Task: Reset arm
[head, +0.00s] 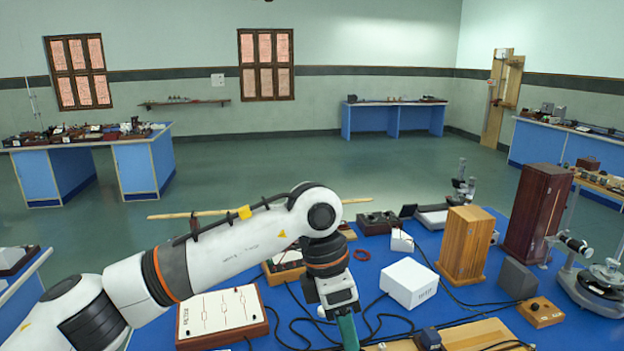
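My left arm comes in from the left and reaches over the blue bench (392,258). Its wrist points down, and the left gripper (347,335) is only partly in view at the bottom edge. Its fingertips are cut off, so I cannot tell whether it is open or holds anything. My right arm and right gripper are not in view.
Close to the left wrist are a white box (409,283), a circuit board (222,316) and black cables. A wooden block (465,245), a dark tall box (538,214) and a spectrometer (597,280) stand to the right. Open floor (270,165) lies beyond the bench.

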